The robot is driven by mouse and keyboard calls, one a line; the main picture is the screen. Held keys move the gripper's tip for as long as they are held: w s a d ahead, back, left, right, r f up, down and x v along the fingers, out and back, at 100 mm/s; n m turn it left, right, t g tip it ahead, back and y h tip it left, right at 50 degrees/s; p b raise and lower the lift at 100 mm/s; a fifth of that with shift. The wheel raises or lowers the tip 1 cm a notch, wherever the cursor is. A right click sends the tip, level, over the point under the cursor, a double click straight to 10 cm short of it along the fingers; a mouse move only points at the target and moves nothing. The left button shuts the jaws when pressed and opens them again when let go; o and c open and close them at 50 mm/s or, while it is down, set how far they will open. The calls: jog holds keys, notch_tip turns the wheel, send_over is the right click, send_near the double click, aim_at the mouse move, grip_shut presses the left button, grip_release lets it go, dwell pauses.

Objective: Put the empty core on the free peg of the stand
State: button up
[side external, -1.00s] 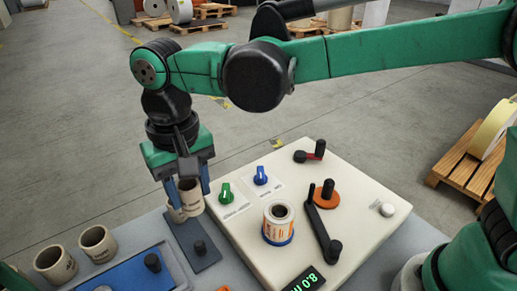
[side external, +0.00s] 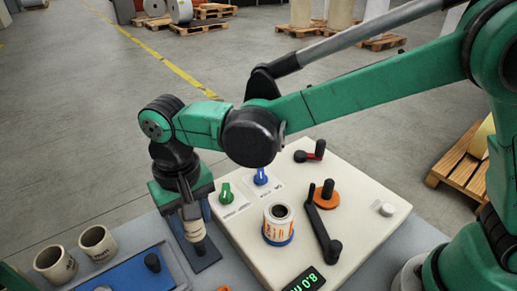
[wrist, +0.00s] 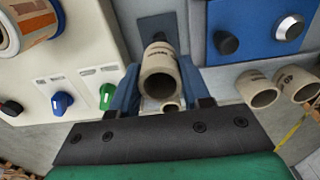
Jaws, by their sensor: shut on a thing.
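My gripper (side external: 192,214) points down over the grey stand plate (side external: 209,257) and is shut on a tan cardboard core (side external: 194,232). In the wrist view the held core (wrist: 159,72) sits between the blue fingers (wrist: 160,92), its open end toward the camera. The stand plate (wrist: 157,26) shows beyond the held core.
Two more tan cores (side external: 56,262) (side external: 98,242) stand at the left, beside a blue panel (side external: 122,272) with a black knob (side external: 152,262). The cream machine panel (side external: 310,200) at the right carries a label roll (side external: 279,224), a green knob (side external: 226,193) and a black crank (side external: 321,232).

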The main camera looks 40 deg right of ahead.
aim_at(199, 243)
jog(key=shift+f, duration=2.75)
jog(key=shift+r, duration=0.15)
jog(key=o, duration=0.9)
jog(key=shift+o, duration=0.2)
